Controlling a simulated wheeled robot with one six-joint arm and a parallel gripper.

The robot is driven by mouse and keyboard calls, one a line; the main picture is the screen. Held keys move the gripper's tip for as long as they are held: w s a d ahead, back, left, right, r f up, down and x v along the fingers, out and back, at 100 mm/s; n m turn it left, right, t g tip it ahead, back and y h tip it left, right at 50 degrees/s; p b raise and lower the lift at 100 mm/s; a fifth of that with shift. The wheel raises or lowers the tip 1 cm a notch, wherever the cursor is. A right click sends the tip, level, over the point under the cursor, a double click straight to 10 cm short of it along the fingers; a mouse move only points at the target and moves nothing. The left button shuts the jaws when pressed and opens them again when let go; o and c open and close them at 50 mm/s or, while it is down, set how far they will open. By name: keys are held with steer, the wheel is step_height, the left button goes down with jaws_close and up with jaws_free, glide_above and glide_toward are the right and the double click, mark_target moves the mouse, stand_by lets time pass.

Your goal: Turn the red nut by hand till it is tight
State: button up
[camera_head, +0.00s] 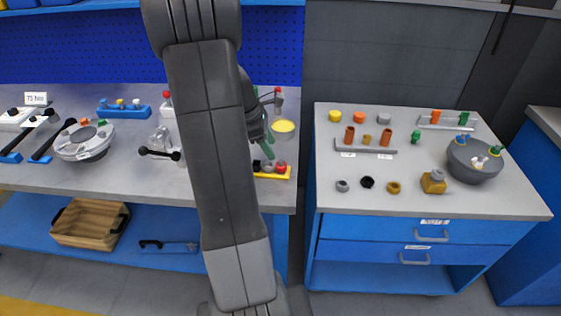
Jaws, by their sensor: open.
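A grey flanged shell (86,146) sits on the left bench, with small red-orange, green and dark pieces on its top. A red piece (281,167) stands in a yellow holder (270,176) near the bench's right end. I cannot tell which red piece is the red nut, nor whether it is on a thread. My gripper (268,143) is open, mostly hidden behind my arm, above the bench by the yellow holder. Whether it touches anything cannot be seen.
A blue rack (124,111) and a black-handled device (163,146) stand on the left bench (125,177). The right bench (330,196) carries a grey bowl (474,165), nuts and a rack of orange posts (366,149). A gap separates the benches. A wooden crate (90,223) sits below.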

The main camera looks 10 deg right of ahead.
mark_target(281, 164)
steer(key=x, duration=0.7)
steer(key=shift+d+f, duration=0.15)
steer(key=shift+f, duration=0.15)
steer(key=c, duration=1)
steer(key=shift+m, duration=0.4)
steer(key=m+g+p, duration=0.1)
steer(key=m, duration=0.1)
steer(key=shift+w+r+m, duration=0.1)
steer(key=shift+w+m, duration=0.05)
steer(key=shift+m, duration=0.25)
steer(key=m+g+y, duration=0.1)
steer(key=m, duration=0.1)
steer(key=m+p, duration=0.1)
steer(key=m, duration=0.2)
steer(key=shift+w+d+g+y, duration=0.1)
steer(key=shift+g+y, duration=0.3)
